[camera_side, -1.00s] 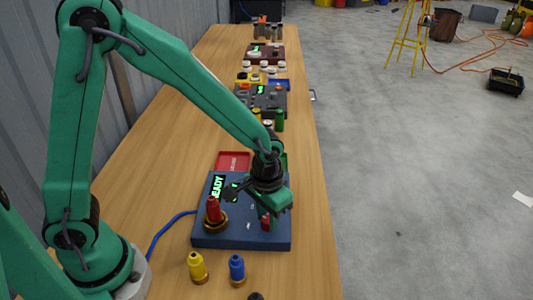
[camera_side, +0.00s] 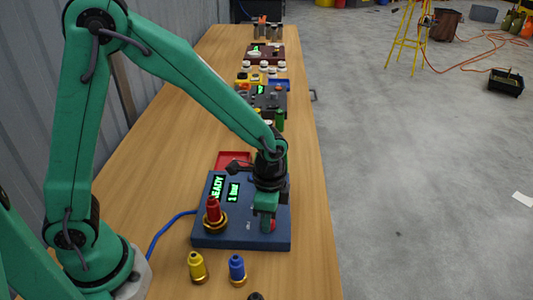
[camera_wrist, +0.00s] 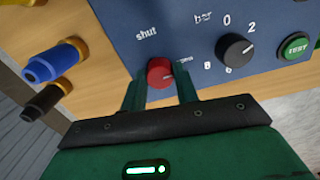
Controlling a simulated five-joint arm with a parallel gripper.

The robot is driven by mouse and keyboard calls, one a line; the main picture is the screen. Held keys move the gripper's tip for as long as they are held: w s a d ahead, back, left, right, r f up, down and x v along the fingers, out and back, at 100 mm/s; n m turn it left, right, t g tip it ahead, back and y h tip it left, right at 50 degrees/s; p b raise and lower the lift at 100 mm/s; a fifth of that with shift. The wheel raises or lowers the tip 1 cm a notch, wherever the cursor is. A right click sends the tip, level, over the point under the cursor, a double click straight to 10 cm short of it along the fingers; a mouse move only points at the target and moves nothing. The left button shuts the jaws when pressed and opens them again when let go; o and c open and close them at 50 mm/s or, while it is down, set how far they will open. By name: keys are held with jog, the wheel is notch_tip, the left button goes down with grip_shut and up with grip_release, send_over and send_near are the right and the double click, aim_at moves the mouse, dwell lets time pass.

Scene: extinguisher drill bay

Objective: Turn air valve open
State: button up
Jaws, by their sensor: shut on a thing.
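The blue panel box (camera_side: 240,238) sits on the wooden bench, with green lit displays reading "READY" and "1 bar". In the wrist view the red air valve knob (camera_wrist: 160,73) is on the panel (camera_wrist: 150,20), between the printed word "shut" and a second label partly hidden at its right. My gripper (camera_wrist: 160,84) has its two green fingers on either side of the knob, shut on it. In the side view my gripper (camera_side: 267,222) points down over the panel's right part, and the knob (camera_side: 268,227) shows only partly.
A black numbered dial (camera_wrist: 235,49) and a green TEST button (camera_wrist: 294,47) lie right of the knob. A red bottle-shaped part (camera_side: 213,211) stands in a brass collar on the panel. Yellow (camera_side: 197,266) and blue (camera_side: 237,268) ones stand in front. A red tray (camera_side: 233,160) lies behind.

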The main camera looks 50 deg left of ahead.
jog(key=shift+w+a+m, duration=0.1)
jog(key=shift+m, duration=0.4)
jog(key=o, duration=1)
jog(key=shift+w+r, duration=0.1)
jog(key=shift+r, duration=3.75)
jog(key=shift+a+r+n, duration=0.3)
jog(key=shift+r, duration=0.25)
jog(key=s+a+r+n+t, duration=0.2)
jog(key=s+a+r+n, duration=0.1)
jog(key=s+a, duration=0.1)
jog(key=s+a+r+n+t, duration=0.2)
jog(key=s+a+r+n, duration=0.2)
jog(key=s+a+r+n+t, duration=0.1)
jog(key=s+a+r+n, duration=0.2)
jog(key=s+r, duration=0.1)
jog(key=shift+s+a+r+n+t, duration=0.1)
jog(key=shift+s+a+n+t, duration=0.2)
jog(key=shift+a+n+t, duration=0.1)
